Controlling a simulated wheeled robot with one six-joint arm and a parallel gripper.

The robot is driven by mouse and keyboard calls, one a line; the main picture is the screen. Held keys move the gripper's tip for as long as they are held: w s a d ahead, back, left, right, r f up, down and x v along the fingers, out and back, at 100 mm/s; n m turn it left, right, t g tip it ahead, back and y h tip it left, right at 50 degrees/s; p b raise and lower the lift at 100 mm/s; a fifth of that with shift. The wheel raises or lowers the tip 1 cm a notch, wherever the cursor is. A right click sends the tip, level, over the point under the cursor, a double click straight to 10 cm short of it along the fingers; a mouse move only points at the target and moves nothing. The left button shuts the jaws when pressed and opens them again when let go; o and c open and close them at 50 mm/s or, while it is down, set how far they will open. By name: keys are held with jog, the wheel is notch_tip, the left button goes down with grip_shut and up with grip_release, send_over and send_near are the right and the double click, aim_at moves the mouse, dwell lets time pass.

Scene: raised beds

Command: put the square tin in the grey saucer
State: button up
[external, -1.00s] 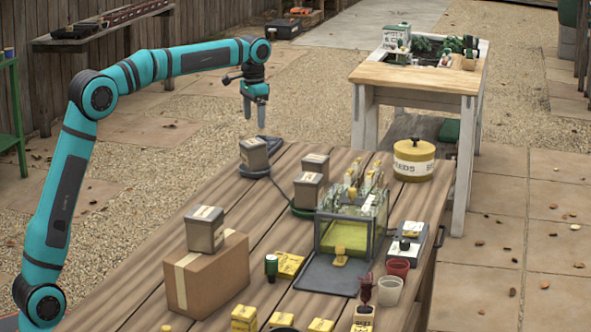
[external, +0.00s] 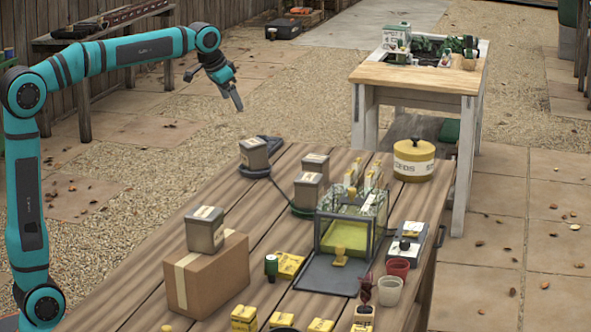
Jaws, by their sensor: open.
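A grey square tin (external: 254,154) with a pale label on top stands upright in the dark grey saucer (external: 244,172) at the table's far left corner. Similar tins stand nearby: one (external: 308,190) on a green saucer (external: 300,211), one (external: 315,162) just behind it, and one (external: 205,231) on a cardboard box. My gripper (external: 238,103) is open and empty, tilted down to the right, in the air above and behind the tin in the grey saucer, clear of it.
The cardboard box (external: 207,275) stands at the front left. A glass case (external: 349,222), a yellow seed tin (external: 413,160), small pots (external: 390,289) and yellow packets (external: 290,264) crowd the table's right and front.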

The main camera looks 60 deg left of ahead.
jog(key=s+d+r+t, duration=0.3)
jog(key=s+d, duration=0.1)
jog(key=s, duration=0.4)
jog(key=s+d+r+t, duration=0.2)
jog(key=s+d+t, duration=0.15)
jog(key=s, duration=0.55)
jog(key=s+d+f+t, duration=0.1)
jog(key=s+d+t, duration=0.1)
jog(key=s, duration=0.7)
jog(key=s+d+f+t+h, duration=0.1)
jog(key=s+d+t, duration=0.1)
jog(key=s, duration=0.8)
jog(key=shift+d+t, duration=0.4)
jog(key=shift+t, duration=0.45)
